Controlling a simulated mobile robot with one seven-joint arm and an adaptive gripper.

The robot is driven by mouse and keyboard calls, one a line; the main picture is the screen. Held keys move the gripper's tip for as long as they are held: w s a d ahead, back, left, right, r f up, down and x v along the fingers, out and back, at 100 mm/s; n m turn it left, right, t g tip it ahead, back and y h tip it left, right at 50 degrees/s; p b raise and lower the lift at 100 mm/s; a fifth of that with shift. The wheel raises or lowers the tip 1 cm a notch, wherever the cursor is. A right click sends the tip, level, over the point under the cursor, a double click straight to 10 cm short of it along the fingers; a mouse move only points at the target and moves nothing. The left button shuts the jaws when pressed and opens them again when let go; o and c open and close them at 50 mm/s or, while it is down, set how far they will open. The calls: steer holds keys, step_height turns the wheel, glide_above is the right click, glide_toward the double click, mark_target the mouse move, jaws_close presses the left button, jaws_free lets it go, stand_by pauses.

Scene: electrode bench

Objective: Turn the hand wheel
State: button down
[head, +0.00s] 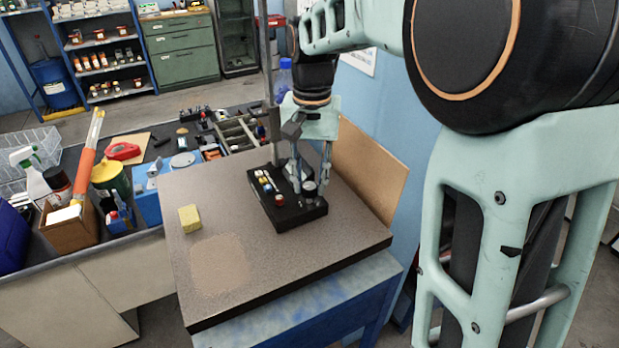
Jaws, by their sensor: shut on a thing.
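A black block-shaped device (286,213) sits on the speckled bench top (220,262), right of its middle. A small grey round part (310,187), which looks like the hand wheel, stands at the device's right end. My gripper (311,180) points down over that end, its fingers closed around the grey part. The fingers and the device partly hide the contact, and the wheel's rim is too small to make out clearly. Small coloured pieces, white, yellow and red, sit along the device's top, left of my gripper.
A yellow sponge-like block (190,218) lies on the bench top at left, near a lighter patch. A brown board (366,170) stands along the right edge. A cluttered counter with a blue box (147,207) adjoins at left. The bench's front is clear.

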steer(key=m, duration=0.5)
steer(key=shift+m, duration=0.3)
steer(key=m, duration=0.4)
steer(key=shift+s+p, duration=0.1)
steer(key=shift+p, duration=0.3)
steer(key=m, duration=0.5)
steer(key=m+p, duration=0.1)
steer(key=m, duration=0.4)
steer(key=shift+s, duration=0.1)
steer(key=m+p, duration=0.1)
steer(key=m, duration=0.4)
steer(key=m+p, duration=0.1)
steer(key=m, duration=0.4)
steer(key=shift+a+m+p, duration=0.1)
steer(key=shift+m+p, duration=0.2)
steer(key=shift+p, duration=0.1)
steer(key=shift+m, duration=4.4)
steer(key=shift+m, duration=0.6)
